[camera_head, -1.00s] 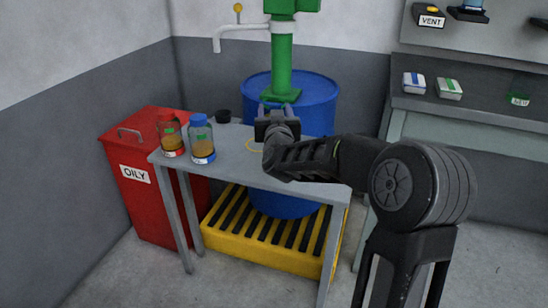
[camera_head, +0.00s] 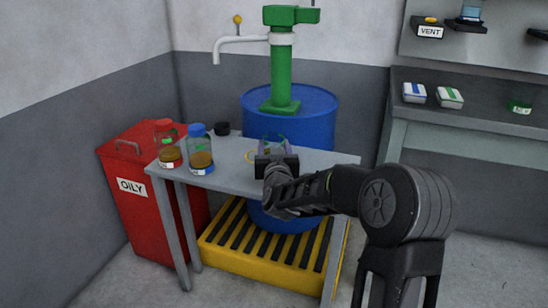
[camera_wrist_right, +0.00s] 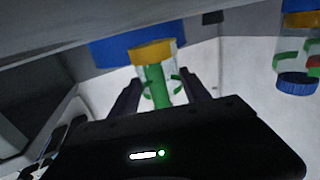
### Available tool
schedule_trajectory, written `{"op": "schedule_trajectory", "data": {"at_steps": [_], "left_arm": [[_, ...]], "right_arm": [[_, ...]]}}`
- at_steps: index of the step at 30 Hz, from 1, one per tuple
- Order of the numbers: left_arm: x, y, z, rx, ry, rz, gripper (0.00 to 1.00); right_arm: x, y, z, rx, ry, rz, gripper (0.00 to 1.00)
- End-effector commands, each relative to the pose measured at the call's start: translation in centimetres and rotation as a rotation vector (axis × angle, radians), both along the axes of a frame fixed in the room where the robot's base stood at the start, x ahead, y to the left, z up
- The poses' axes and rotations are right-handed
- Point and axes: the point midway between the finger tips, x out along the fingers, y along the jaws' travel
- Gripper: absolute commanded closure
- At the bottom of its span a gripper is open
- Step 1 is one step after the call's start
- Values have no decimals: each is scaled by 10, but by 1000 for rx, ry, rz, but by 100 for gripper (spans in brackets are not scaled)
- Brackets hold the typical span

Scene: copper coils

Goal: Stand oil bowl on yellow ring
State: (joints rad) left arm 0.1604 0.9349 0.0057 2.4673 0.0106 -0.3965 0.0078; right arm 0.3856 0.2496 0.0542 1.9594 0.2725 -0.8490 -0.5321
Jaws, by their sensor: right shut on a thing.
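My right gripper (camera_head: 275,150) is over the grey table (camera_head: 225,177), shut on a clear glass vessel (camera_head: 272,143) that I take for the oil bowl. In the right wrist view, which looks upside down, the vessel (camera_wrist_right: 152,54) sits between the fingers (camera_wrist_right: 157,88), with amber oil at its base end and green marks on its sides. The yellow ring (camera_head: 248,156) lies on the table; only its left part shows beside my gripper, which hides the rest. I cannot tell whether the vessel's base touches the table or the ring. My left gripper is out of view.
A red-capped bottle (camera_head: 168,150) and a blue-capped bottle (camera_head: 201,152) of oil stand at the table's left. A small black cup (camera_head: 221,129) is behind them. A blue drum (camera_head: 315,115) with a green pump (camera_head: 282,75) stands behind the table. A red bin (camera_head: 140,215) is at left.

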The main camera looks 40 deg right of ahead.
Motion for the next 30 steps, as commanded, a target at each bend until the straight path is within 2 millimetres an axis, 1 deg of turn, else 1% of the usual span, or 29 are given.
{"op": "schedule_trajectory", "data": {"at_steps": [1,3,12,16,17,24,25,30], "left_arm": [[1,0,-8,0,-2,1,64],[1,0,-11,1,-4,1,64],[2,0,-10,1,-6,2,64],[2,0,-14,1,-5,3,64],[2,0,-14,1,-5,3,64],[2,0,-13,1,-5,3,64],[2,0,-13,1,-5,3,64],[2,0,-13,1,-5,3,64]], "right_arm": [[0,0,-13,1,1,0,97],[0,0,-19,0,0,1,97],[0,0,-20,-1,-2,0,97],[0,0,-24,-1,-2,0,97],[0,0,-25,-1,-1,1,44],[0,0,-24,0,0,0,25],[0,0,-24,0,0,0,23],[0,0,-23,0,0,0,23]]}}
